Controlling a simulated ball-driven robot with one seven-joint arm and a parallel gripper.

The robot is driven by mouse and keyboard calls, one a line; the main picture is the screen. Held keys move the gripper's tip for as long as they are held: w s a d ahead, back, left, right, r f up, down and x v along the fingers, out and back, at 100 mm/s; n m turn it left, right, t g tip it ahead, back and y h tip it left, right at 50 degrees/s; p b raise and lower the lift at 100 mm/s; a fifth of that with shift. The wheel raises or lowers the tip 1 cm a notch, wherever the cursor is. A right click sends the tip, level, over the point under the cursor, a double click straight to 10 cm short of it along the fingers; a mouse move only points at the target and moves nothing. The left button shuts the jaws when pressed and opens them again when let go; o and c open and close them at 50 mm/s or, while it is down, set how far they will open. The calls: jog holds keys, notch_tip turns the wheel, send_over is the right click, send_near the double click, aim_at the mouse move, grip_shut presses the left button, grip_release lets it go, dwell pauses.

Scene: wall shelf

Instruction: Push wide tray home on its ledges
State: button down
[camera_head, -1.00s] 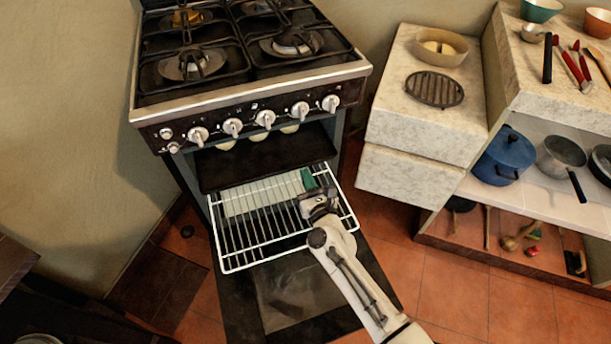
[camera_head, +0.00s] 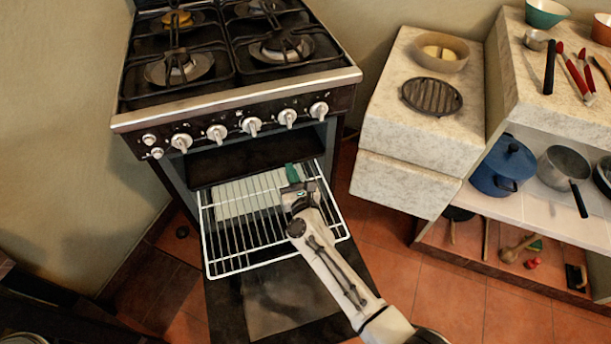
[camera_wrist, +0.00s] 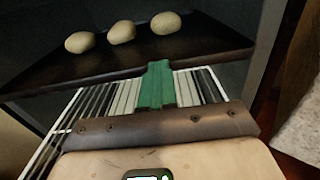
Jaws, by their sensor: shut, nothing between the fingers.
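The oven holds a dark wide tray (camera_head: 215,171) below the knob panel, and its dark front edge also shows in the wrist view (camera_wrist: 205,52) with three round rolls on it. Below it a white wire rack (camera_head: 240,267) sticks out over the lowered oven door. I cannot tell for sure which of the two is the task's tray. My gripper (camera_head: 292,173) is over the rack's right half, with its green fingers shut and empty. In the wrist view the fingers (camera_wrist: 157,85) point at the dark tray's front edge; whether they touch it is unclear.
The open oven door (camera_head: 285,300) lies under the rack and my arm. A stone counter (camera_head: 405,135) stands close on the right, with a shelf holding a blue pot (camera_head: 503,165) beyond it. A wall is on the left. Tiled floor between is clear.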

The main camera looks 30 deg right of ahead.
aim_at(282, 150)
jog(key=b+x, duration=0.2)
jog(key=x, duration=0.2)
jog(key=b+x, duration=0.2)
jog(key=x, duration=0.2)
jog(key=shift+w+f+b, duration=0.1)
jog(key=shift+f+b, duration=0.1)
jog(key=shift+b, duration=0.2)
jog(key=shift+w+d+r, duration=0.15)
jog(key=shift+w+d, duration=0.05)
jog(key=shift+w, duration=0.45)
